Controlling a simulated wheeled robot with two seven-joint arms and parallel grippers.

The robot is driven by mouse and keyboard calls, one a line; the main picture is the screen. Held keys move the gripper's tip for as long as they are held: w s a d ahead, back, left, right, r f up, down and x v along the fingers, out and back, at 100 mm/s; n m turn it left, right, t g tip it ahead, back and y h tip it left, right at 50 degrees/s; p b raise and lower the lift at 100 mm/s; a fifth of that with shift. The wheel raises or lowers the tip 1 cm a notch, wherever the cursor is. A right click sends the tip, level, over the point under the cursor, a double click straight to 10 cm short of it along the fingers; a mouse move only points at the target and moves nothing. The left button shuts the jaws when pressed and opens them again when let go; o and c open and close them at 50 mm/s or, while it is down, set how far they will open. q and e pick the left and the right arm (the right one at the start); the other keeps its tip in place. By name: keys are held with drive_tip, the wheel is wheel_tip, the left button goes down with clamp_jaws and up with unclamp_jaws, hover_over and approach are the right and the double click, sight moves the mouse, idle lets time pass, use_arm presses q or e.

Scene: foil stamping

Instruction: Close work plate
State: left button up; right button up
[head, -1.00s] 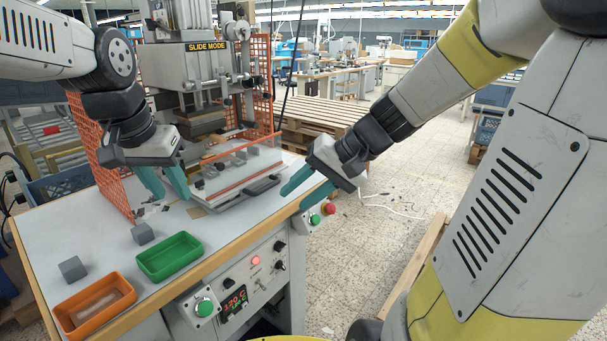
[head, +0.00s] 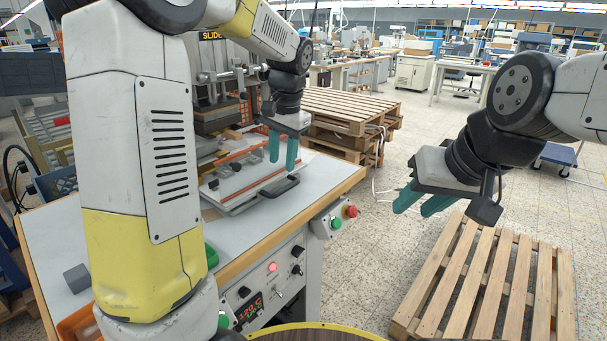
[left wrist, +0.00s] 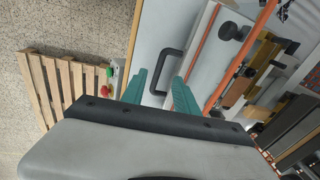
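The work plate (head: 240,197) is a pale slide plate with orange strips, in front of the press on the table. Its black handle (head: 280,187) is at the near right edge. My left gripper (head: 283,151) is open, with its teal fingers pointing down just above the handle. In the left wrist view, the handle (left wrist: 166,70) shows between and beyond the two fingertips (left wrist: 160,80), and no grip on it shows. My right gripper (head: 421,201) is empty, with its fingers apart, off to the right of the table above the floor.
The press (head: 212,90) stands behind the plate. A control panel with a red button (head: 351,211) is at the table's right front. Pallets (head: 345,110) stand behind, another (head: 480,285) lies at right. A grey block (head: 77,278) sits at left. My left arm hides part of the table.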

sight(285, 187)
use_arm(q)
drive_tip(key=shift+m, duration=0.3)
drive_tip(key=w+f, duration=0.1)
drive_tip(key=f, duration=0.2)
drive_tip(key=w+f, duration=0.1)
drive_tip(key=f, duration=0.2)
drive_tip(key=w+f, duration=0.1)
drive_tip(key=f, duration=0.2)
drive_tip(key=shift+w, duration=0.1)
clamp_jaws()
idle(1.0)
